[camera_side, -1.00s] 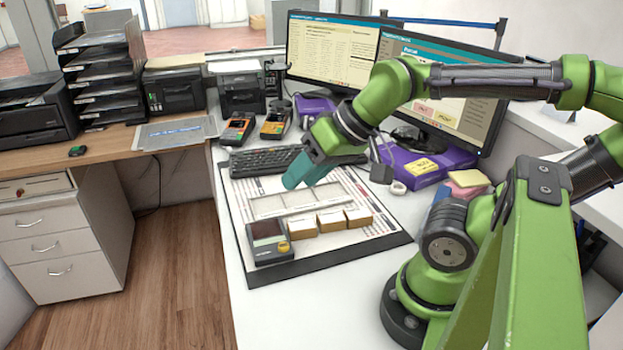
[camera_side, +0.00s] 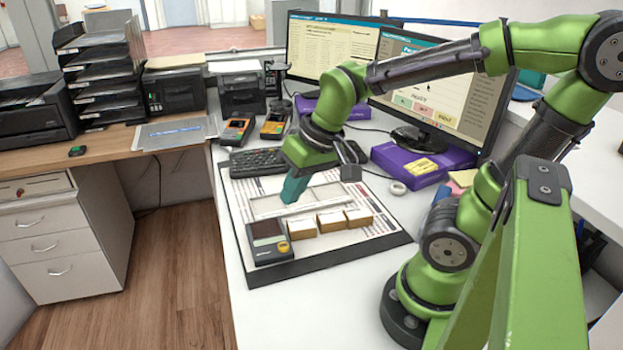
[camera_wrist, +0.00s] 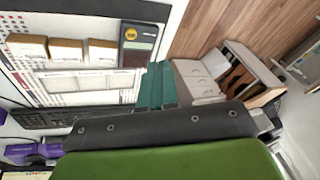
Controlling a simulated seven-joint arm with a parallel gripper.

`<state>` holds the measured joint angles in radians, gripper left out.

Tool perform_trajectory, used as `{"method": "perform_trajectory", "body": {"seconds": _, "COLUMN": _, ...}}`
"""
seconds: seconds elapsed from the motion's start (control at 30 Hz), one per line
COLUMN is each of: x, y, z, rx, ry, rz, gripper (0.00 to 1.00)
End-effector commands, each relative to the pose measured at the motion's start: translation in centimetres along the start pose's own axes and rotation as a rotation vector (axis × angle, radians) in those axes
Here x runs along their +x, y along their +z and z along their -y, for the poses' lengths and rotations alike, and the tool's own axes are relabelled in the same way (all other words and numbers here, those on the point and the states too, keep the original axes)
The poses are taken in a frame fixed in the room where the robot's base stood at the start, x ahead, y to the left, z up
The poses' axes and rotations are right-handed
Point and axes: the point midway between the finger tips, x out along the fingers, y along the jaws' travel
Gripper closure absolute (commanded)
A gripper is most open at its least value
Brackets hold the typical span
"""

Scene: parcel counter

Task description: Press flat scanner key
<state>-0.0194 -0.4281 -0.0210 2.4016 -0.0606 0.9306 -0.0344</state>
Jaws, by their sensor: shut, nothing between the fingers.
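The scanner (camera_side: 268,241) is a small dark device with a dark glass panel, lying at the near left corner of the counter mat. Its round yellow-orange key (camera_side: 282,247) is on its right side. In the wrist view the scanner (camera_wrist: 139,46) is at the top centre, with the yellow key (camera_wrist: 131,34) in plain sight. My gripper (camera_side: 292,190) has teal fingers that are shut and empty. It hangs above the mat, behind the scanner and apart from it. The teal fingers (camera_wrist: 157,84) also show in the wrist view, below the scanner.
Several small cardboard boxes (camera_side: 331,221) stand in a row right of the scanner. A pale sectioned tray (camera_side: 320,197) lies behind them on the mat (camera_side: 343,252). A keyboard (camera_side: 258,162), card terminals (camera_side: 236,131) and monitors stand farther back. The counter's left edge is close to the scanner.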

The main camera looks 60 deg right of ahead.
Motion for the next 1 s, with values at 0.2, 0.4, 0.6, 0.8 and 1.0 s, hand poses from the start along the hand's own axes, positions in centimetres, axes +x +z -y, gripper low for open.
{"method": "perform_trajectory", "body": {"seconds": 0.2, "x": 5.5, "y": -1.8, "z": -1.8, "rx": -0.121, "ry": 0.132, "rz": 0.225, "gripper": 1.00}}
{"method": "perform_trajectory", "body": {"seconds": 0.4, "x": 8.2, "y": -3.0, "z": -3.2, "rx": -0.232, "ry": 0.198, "rz": 0.337, "gripper": 1.00}}
{"method": "perform_trajectory", "body": {"seconds": 0.6, "x": 8.4, "y": -3.3, "z": -3.5, "rx": -0.300, "ry": 0.207, "rz": 0.352, "gripper": 1.00}}
{"method": "perform_trajectory", "body": {"seconds": 0.8, "x": 10.5, "y": -2.5, "z": -4.1, "rx": -0.297, "ry": 0.207, "rz": 0.354, "gripper": 1.00}}
{"method": "perform_trajectory", "body": {"seconds": 1.0, "x": 12.9, "y": -1.7, "z": -4.8, "rx": -0.296, "ry": 0.207, "rz": 0.353, "gripper": 1.00}}
